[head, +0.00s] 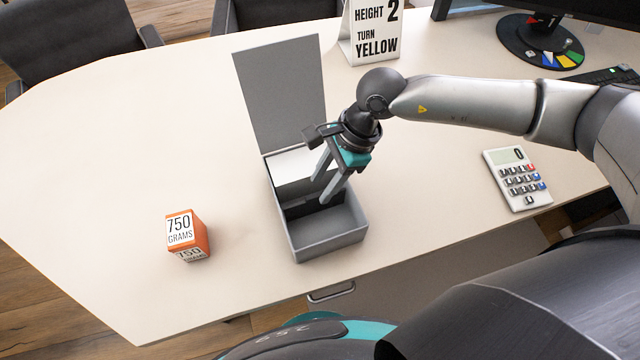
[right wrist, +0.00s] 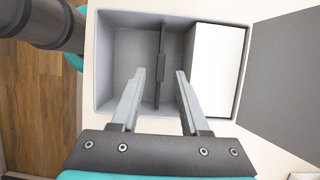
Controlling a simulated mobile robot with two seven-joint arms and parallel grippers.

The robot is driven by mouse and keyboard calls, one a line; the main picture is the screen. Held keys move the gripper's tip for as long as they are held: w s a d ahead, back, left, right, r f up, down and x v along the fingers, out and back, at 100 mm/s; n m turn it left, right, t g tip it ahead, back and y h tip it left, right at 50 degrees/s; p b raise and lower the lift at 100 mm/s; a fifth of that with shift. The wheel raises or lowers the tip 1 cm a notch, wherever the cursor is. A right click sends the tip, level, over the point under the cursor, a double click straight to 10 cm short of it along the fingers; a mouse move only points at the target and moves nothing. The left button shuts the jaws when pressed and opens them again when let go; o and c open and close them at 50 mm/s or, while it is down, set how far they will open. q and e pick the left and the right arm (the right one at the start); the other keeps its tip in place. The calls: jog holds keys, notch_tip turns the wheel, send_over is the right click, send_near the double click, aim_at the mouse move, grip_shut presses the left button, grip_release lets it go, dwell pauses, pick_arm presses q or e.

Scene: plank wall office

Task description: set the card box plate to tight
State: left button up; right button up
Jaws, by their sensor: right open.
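The grey card box (head: 330,240) stands on the desk with its lid (head: 280,90) raised at the back. White cards (head: 302,164) fill its rear part, and they also show in the right wrist view (right wrist: 215,70) on the right. A dark upright plate (right wrist: 160,65) crosses the box in front of the cards, with a gap between them. My right gripper (head: 324,191) is open and points down over the box. In the right wrist view its fingertips (right wrist: 160,73) lie on either side of the plate, apart from it. My left gripper is not in view.
An orange 750 grams block (head: 187,236) stands left of the box. A calculator (head: 517,178) lies to the right. A sign (head: 372,32) reading "HEIGHT 2 TURN YELLOW" and a monitor base (head: 541,41) stand behind.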

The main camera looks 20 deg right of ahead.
jog(key=v, duration=1.3)
jog(key=shift+p, duration=0.45)
jog(key=shift+a, duration=0.1)
jog(key=shift+c, duration=0.2)
